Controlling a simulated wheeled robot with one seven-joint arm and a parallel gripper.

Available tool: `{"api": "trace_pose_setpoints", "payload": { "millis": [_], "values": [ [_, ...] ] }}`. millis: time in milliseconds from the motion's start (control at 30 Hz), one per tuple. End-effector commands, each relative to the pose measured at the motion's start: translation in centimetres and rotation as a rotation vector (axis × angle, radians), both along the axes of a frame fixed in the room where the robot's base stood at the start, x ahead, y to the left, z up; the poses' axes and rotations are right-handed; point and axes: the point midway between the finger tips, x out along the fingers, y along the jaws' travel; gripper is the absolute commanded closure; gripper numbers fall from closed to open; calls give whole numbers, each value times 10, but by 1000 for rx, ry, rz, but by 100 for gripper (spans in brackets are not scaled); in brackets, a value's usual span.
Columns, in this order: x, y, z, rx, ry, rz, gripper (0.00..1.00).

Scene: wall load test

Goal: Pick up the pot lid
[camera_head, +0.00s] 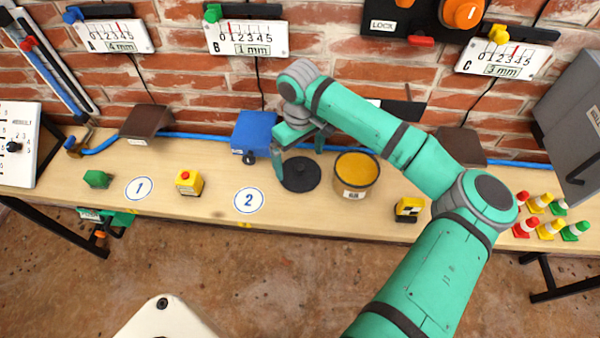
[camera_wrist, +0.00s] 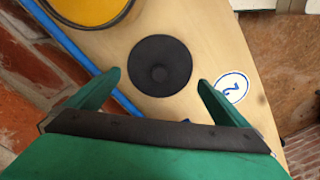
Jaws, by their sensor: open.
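The pot lid (camera_head: 300,175) is a dark round disc with a small raised knob in its middle. It lies flat on the wooden bench, just left of the pot. In the wrist view the lid (camera_wrist: 160,66) shows whole, ahead of the fingertips and between their lines. My gripper (camera_head: 300,160) is open above the lid, its fingers spread to either side; in the wrist view my gripper (camera_wrist: 160,82) holds nothing. The pot (camera_head: 355,184) is brown with a yellow top face and a label, and stands beside the lid.
A blue box (camera_head: 256,130) stands left of my gripper near the wall. A blue pipe (camera_head: 205,136) runs along the back of the bench (camera_head: 300,207). A yellow box with a red button (camera_head: 188,182) and a yellow-black block (camera_head: 408,209) stand at the front. Several small cones (camera_head: 548,228) stand right.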

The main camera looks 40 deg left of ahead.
Motion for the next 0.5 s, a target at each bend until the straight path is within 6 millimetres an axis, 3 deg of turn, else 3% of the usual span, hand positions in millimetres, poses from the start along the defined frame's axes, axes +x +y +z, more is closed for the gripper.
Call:
{"api": "trace_pose_setpoints", "payload": {
  "millis": [200, 500],
  "values": [
    [0, -2, -30, -1, -1, 0, 0],
    [0, -2, -39, 1, -1, 1, 0]
  ]
}}
